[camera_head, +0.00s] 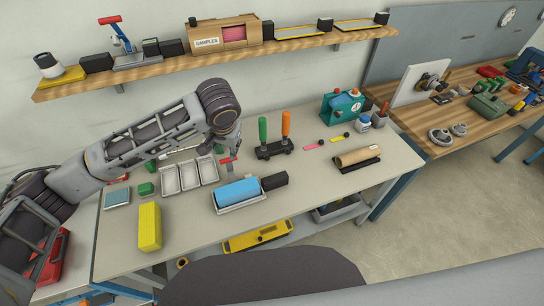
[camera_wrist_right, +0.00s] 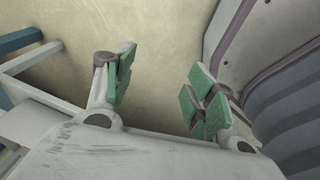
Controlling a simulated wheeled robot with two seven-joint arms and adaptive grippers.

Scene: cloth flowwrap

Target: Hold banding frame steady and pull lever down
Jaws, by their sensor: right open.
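A small stand with a red lever handle (camera_head: 229,160) rises behind a blue roll (camera_head: 237,190) on the table. The roll lies in a pale holder with a black block (camera_head: 274,181) at its right end. I cannot tell which parts belong to the banding frame. My left gripper (camera_head: 226,148) points down from above, close behind the red lever. Whether it touches the lever, and how far its fingers are apart, is hard to see. My right gripper (camera_wrist_right: 163,92) is open and empty in the right wrist view, with bare floor between its green-padded fingers.
Pale trays (camera_head: 190,177), a yellow block (camera_head: 150,227) and a green block (camera_head: 146,189) are on the left of the table. A black holder with green and orange handles (camera_head: 273,150) and a brown roll (camera_head: 358,156) are on the right. A shelf (camera_head: 210,48) runs above.

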